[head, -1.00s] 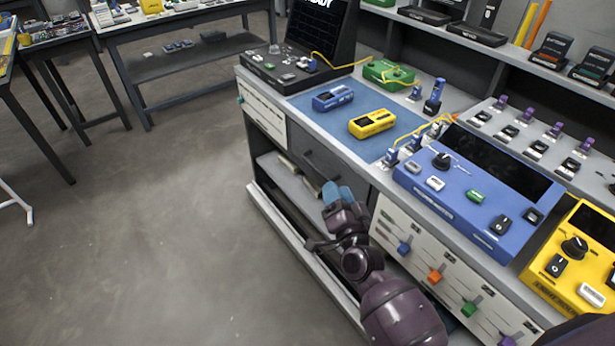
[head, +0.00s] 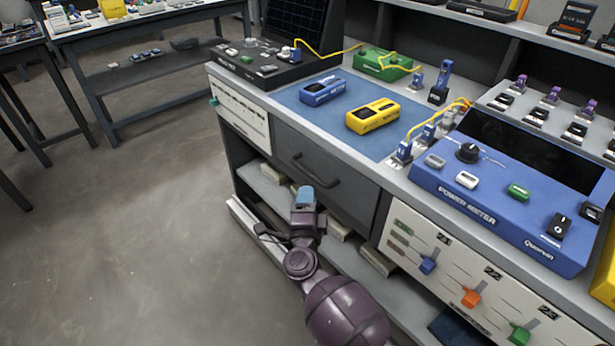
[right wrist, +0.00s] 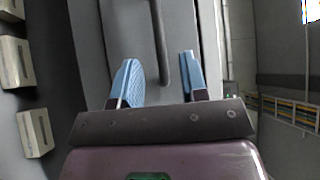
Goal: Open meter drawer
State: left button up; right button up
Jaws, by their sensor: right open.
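The meter drawer (head: 327,182) is a dark grey front under the blue mat, with a dark bar handle (head: 315,174). It looks closed, flush with the bench. My right gripper (head: 305,194) is in front of the drawer, a little below and left of the handle in the head view. In the right wrist view the blue fingertips (right wrist: 157,80) are apart, and the handle (right wrist: 160,45) stands between their lines, just ahead of them. The gripper looks empty, and I cannot tell that it touches the handle. My left gripper is out of view.
A blue power meter (head: 510,190) and a yellow device (head: 373,117) are on the bench top. A panel with coloured sliders (head: 470,285) is right of the drawer. An open shelf (head: 350,248) with pale blocks lies below. The floor (head: 150,250) at left is clear.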

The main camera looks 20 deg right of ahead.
aim_at(309, 175)
jog(key=shift+b+x, duration=0.6)
jog(key=shift+x, duration=3.2)
jog(key=shift+f, duration=0.1)
jog(key=shift+c, duration=0.3)
grip_shut()
